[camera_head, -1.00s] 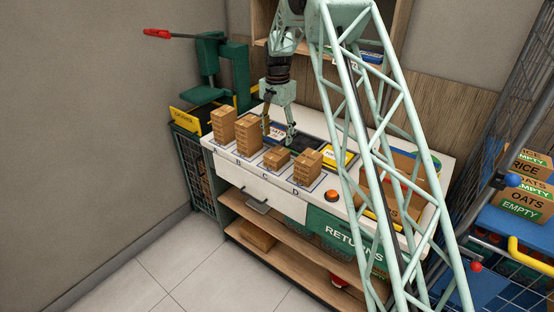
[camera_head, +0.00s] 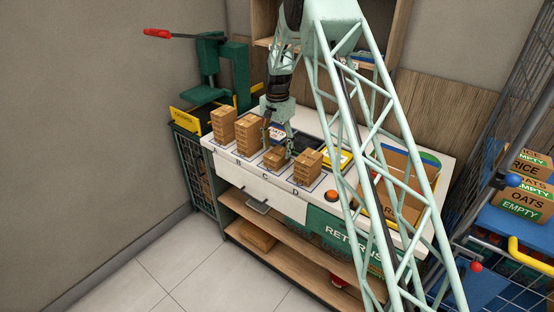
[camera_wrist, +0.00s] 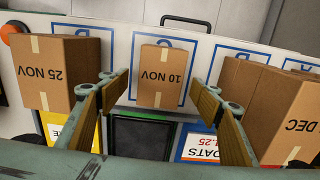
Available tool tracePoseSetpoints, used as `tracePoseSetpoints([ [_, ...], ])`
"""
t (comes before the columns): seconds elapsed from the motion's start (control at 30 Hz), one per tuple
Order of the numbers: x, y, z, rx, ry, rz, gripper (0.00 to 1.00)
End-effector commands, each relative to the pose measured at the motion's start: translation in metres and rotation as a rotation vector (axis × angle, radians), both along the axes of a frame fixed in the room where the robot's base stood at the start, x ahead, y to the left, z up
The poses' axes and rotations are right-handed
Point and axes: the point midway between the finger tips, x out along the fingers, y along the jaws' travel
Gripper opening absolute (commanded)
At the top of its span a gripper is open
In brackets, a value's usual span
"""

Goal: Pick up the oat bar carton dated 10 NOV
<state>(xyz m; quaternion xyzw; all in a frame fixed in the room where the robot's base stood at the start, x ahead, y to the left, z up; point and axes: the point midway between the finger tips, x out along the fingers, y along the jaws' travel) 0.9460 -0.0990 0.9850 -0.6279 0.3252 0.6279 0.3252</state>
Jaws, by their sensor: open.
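The oat bar carton marked 10 NOV (camera_wrist: 161,66) sits on the square marked C. In the head view it is the short brown carton (camera_head: 275,158) on the white counter, partly behind my gripper. My gripper (camera_head: 278,146) is open and empty, low over the counter just behind the carton. In the wrist view the fingers of my gripper (camera_wrist: 158,84) are spread to either side of the 10 NOV carton, with gaps. The date reads upside down there. I cannot tell the exact distance from fingertips to carton.
A 25 NOV carton (camera_wrist: 55,72) on square D stands left in the wrist view; cartons marked DEC (camera_wrist: 270,105) stand right. In the head view, taller stacks stand on A (camera_head: 223,123) and B (camera_head: 248,133). An orange button (camera_head: 332,196) is right of D.

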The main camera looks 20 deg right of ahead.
Motion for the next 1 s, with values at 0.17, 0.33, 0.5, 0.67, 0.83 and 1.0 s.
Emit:
tracePoseSetpoints([
  [0.17,0.000,0.000,-0.005,0.000,0.001,0.000,0.58],
  [0.33,-0.001,0.001,-0.020,0.000,0.001,0.000,0.58],
  [0.5,-0.001,0.002,-0.038,0.000,0.003,0.000,0.58],
  [0.67,0.000,0.002,-0.049,0.000,0.000,0.000,0.58],
  [0.83,0.000,0.002,-0.052,0.000,0.000,0.000,0.58],
  [1.0,0.000,0.002,-0.052,0.000,0.000,0.000,0.58],
])
